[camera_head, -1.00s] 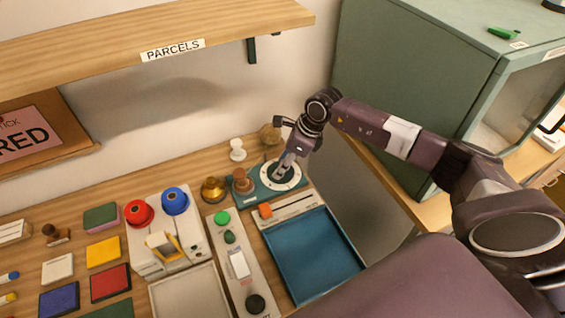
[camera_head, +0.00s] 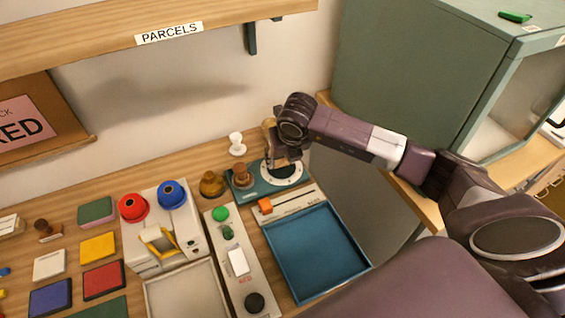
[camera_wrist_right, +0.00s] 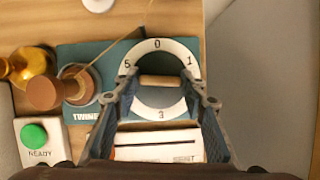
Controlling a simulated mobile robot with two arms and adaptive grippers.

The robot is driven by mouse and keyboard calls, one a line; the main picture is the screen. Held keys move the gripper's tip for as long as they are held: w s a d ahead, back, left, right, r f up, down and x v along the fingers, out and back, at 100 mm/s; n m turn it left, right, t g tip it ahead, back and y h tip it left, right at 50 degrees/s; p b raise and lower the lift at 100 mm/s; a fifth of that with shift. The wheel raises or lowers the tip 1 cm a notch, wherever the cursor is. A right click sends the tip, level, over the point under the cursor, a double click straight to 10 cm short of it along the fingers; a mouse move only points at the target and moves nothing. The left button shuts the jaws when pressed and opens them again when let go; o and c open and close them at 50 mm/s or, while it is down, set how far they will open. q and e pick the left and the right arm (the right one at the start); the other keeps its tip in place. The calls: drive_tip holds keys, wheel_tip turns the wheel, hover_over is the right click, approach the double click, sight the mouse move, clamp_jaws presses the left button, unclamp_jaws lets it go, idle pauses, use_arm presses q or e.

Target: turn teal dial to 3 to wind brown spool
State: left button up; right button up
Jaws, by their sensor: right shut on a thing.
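The teal dial's white ring (camera_head: 282,178) sits on a teal base at the back right of the table. In the right wrist view, the ring (camera_wrist_right: 160,44) bears 0, 1, 3 and 5, with 0 at the top and 3 at the bottom. My right gripper (camera_head: 284,158) is over the dial, shut on it. In the right wrist view, its fingers (camera_wrist_right: 160,81) stand on either side of the dial's wooden bar. The dial's teal parts are partly hidden. The brown spool (camera_head: 241,176) stands upright on the base, left of the dial; it also shows in the wrist view (camera_wrist_right: 45,94). My left gripper is out of view.
A brass pot (camera_head: 211,185) and a white knob (camera_head: 237,140) stand near the spool. A blue tray (camera_head: 315,250) and a slider with an orange block (camera_head: 265,205) lie in front. A green cabinet (camera_head: 410,80) is at right; the parcels shelf (camera_head: 110,45) is above.

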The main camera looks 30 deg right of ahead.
drive_tip(key=m+h+b, duration=0.1)
drive_tip(key=m+b, duration=0.1)
drive_tip(key=m, duration=0.1)
drive_tip(key=m+g+h+b, duration=0.1)
drive_tip(key=m, duration=0.2)
drive_tip(key=shift+w+a+m+b, duration=0.15)
drive_tip(key=shift+a+m+b, duration=0.05)
drive_tip(key=shift+m+b, duration=0.15)
drive_tip(key=shift+m+g+h+b, duration=0.5)
drive_tip(key=shift+m+b, duration=0.05)
drive_tip(key=shift+m, duration=0.7)
drive_tip(key=shift+m+g, duration=0.3)
drive_tip(key=shift+m, duration=0.7)
drive_tip(key=m, duration=0.1)
drive_tip(key=m+g, duration=0.1)
drive_tip(key=shift+w+a+r+m+h, duration=0.1)
drive_tip(key=shift+r+m+h, duration=0.05)
drive_tip(key=shift+m+h, duration=0.15)
drive_tip(key=shift+w+m+g+p, duration=0.1)
drive_tip(key=shift+m+g+p, duration=0.6)
drive_tip(key=shift+m, duration=1.1)
drive_tip(key=o, duration=1.2)
drive_tip(key=shift+c, duration=0.2)
